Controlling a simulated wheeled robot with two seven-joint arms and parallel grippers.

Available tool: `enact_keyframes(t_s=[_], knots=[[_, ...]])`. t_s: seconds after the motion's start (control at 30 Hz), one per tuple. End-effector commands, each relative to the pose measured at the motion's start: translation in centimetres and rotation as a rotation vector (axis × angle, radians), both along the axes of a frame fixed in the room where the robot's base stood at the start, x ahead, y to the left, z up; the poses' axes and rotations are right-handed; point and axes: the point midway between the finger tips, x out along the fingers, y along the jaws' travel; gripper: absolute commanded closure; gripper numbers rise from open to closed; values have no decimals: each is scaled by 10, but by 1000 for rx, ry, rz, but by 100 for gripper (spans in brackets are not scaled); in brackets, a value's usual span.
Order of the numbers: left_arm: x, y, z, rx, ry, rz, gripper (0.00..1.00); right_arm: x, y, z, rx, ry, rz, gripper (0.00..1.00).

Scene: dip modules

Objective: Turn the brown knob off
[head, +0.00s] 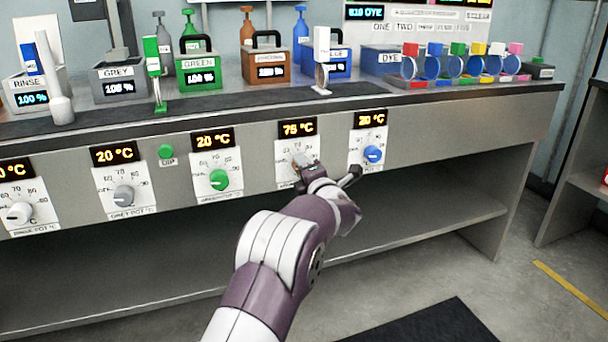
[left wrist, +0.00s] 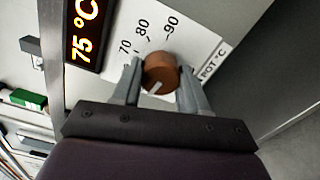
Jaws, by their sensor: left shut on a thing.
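The brown knob (left wrist: 160,74) is on its white dial plate in the left wrist view, with the marks 70, 80 and 90 showing beside it. The display (left wrist: 85,32) above this dial reads 75 °C, and it also shows in the head view (head: 297,128). My left gripper (left wrist: 158,85) is shut on the brown knob, one finger on each side of it. In the head view my left gripper (head: 306,168) is at the dial on the bench front and hides most of the knob. My right gripper is in neither view.
A green knob (head: 219,180) and a grey knob (head: 124,195), both under 20 °C displays, are to the left. A green DIP button (head: 166,151) sits between them. The floor in front is open.

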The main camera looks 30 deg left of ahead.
Motion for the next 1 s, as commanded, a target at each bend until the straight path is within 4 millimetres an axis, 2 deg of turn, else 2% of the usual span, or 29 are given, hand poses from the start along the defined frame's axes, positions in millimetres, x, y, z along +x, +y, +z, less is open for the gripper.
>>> enact_keyframes(t_s=[0.53, 0.57, 0.6, 0.63, 0.9, 1.0], knots=[[-1, 2, -3, -18, -14, 5, 87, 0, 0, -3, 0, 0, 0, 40], [-1, 2, -3, -18, -14, 5, 50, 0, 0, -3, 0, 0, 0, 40], [-1, 1, -3, -18, -14, 5, 37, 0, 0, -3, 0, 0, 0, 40], [-1, 1, -3, -17, -14, 4, 31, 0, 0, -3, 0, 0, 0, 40], [-1, 0, -1, -16, -14, 1, 31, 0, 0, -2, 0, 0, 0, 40], [-7, -7, 1, -15, -13, 0, 31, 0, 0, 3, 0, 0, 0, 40]])
